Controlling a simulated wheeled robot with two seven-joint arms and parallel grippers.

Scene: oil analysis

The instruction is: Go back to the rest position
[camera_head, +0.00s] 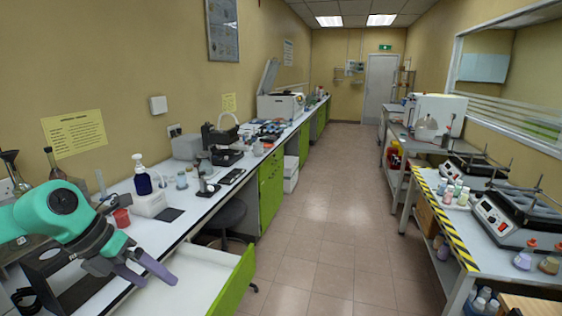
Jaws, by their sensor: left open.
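My left arm comes in from the left in the head view. My left gripper (146,271) is open, with its two purple fingers apart and nothing seen between them. It is above an open white drawer (205,270) with a green front, in front of the left bench (150,232). My right gripper is not in view.
The left bench holds a dark blue pump bottle (142,178), a red cup (122,218) and a microscope (222,145). A dark stool (228,212) stands beneath it. The right bench (430,212) carries hotplates and bottles. The tiled aisle (320,220) between is clear.

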